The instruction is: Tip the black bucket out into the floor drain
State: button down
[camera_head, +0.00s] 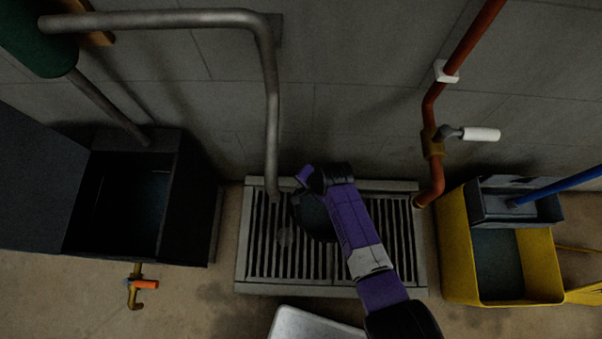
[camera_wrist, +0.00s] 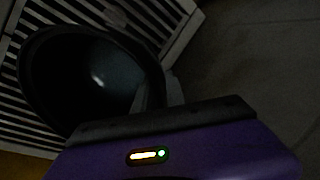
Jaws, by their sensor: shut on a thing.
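The black bucket (camera_head: 313,216) is over the floor drain (camera_head: 340,289), a slatted grate in a pale frame, partly hidden by my purple arm. In the wrist view the bucket (camera_wrist: 88,80) shows its round mouth and dark inside, with a bright glint; I cannot tell how much liquid is in it. My gripper (camera_wrist: 158,92) is shut on the bucket's rim at its right side in that view. In the head view my gripper (camera_head: 302,193) is at the bucket's upper left edge. The bucket's exact tilt and its gap above the grate are unclear.
A dark open tank (camera_head: 188,205) with an orange-handled tap (camera_head: 145,284) stands left. A yellow mop bucket (camera_head: 455,245) stands right. A grey pipe (camera_head: 271,110) descends to the drain; a red pipe (camera_head: 430,105) with a white-handled valve is right. A white tray (camera_head: 300,325) lies in front.

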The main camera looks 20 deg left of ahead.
jog(key=s+d+t+y+b, duration=0.2)
jog(key=s+d+y+b, duration=0.2)
jog(key=d, duration=0.6)
jog(key=s+d+t+y+b, duration=0.2)
jog(key=s+d+y+b, duration=0.3)
jog(key=d+b, duration=0.3)
jog(key=shift+d+f+t+y, duration=0.3)
jog(key=shift+d+f+y, duration=0.2)
jog(key=shift+d, duration=0.6)
dwell(0.5)
jog(key=shift+w+d+b, duration=0.1)
jog(key=shift+b, duration=0.2)
dwell(0.8)
